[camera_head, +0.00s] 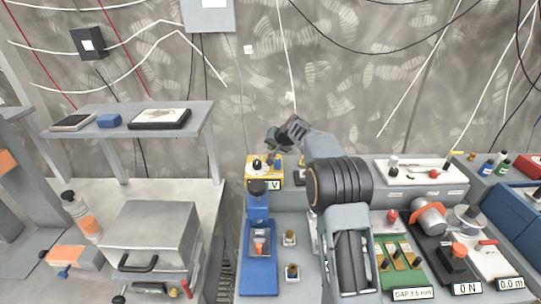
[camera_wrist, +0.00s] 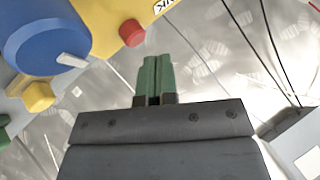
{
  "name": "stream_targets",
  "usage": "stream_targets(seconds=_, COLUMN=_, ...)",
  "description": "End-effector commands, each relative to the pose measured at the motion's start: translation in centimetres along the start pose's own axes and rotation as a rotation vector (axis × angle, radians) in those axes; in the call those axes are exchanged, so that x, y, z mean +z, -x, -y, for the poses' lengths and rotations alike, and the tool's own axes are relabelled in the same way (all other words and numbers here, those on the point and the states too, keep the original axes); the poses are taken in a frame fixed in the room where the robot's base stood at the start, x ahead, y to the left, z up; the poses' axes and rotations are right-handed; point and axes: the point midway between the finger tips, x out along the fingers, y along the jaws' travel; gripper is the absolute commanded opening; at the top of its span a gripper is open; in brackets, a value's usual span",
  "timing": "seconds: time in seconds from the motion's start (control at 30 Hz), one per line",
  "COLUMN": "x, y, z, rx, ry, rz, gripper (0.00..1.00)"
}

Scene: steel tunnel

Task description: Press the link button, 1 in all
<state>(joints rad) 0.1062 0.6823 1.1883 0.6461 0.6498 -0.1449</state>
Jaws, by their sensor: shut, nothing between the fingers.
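In the wrist view a yellow instrument face (camera_wrist: 105,20) fills the upper left. In the head view my gripper (camera_head: 273,155) is over the yellow instrument (camera_head: 251,181) on the bench; the button cannot be made out there.
A green board (camera_head: 405,272) and a white panel (camera_head: 420,178) are further right. A grey metal box (camera_head: 150,240) and a shelf (camera_head: 185,117) are at left.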

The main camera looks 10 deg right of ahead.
Motion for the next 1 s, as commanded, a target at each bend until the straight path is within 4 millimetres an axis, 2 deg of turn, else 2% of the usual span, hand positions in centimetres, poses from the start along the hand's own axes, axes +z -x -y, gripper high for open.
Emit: stream_targets(seconds=1.0, x=0.46, y=-0.64, z=-0.47, rx=0.000, ry=0.000, rz=0.000, gripper=0.00)
